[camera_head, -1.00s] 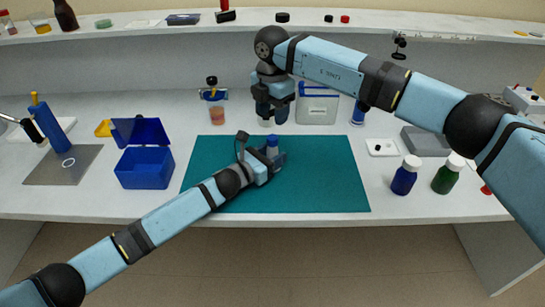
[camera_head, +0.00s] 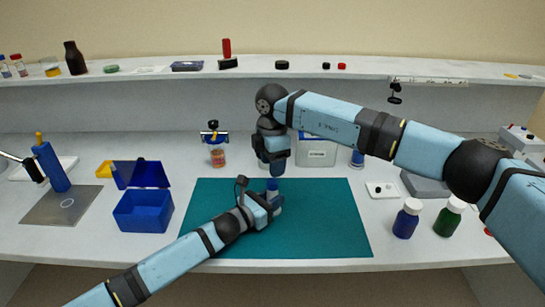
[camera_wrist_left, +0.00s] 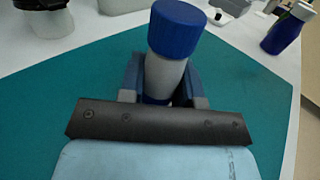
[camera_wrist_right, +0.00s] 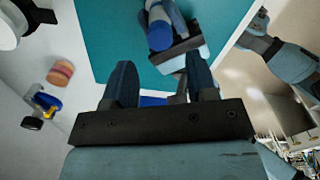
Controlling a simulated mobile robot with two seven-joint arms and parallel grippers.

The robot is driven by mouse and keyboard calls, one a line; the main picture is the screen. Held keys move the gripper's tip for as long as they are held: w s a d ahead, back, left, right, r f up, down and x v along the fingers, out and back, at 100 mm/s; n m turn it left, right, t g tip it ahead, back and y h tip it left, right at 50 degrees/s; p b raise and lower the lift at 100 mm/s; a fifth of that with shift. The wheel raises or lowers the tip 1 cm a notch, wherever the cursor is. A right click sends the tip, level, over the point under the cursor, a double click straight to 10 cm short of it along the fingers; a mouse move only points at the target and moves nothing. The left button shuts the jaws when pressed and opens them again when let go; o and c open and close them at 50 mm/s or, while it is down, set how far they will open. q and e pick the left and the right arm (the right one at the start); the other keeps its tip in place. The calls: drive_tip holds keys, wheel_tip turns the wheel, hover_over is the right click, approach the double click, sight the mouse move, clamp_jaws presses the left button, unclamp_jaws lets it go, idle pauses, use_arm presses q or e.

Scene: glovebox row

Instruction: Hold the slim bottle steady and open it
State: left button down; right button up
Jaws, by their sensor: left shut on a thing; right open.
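The slim bottle has a pale body (camera_wrist_left: 164,75) and a ribbed blue cap (camera_wrist_left: 177,28). My left gripper (camera_head: 270,202) is shut around its body and holds it near upright over the teal mat (camera_head: 330,225). The cap is on the bottle and stands clear above the left fingers. My right gripper (camera_head: 275,170) is open, fingers pointing down, just above or behind the cap in the head view. In the right wrist view the blue cap (camera_wrist_right: 160,37) lies beyond the right fingertips (camera_wrist_right: 163,85), not between them. Whether the bottle's base touches the mat is hidden.
A blue open box (camera_head: 143,212) stands left of the mat. A blue bottle (camera_head: 406,220) and a green bottle (camera_head: 449,218) stand to its right. The mat's right half is clear.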

sight(273, 181)
wheel_tip(273, 181, down, 6)
drive_tip(key=shift+f, duration=0.1)
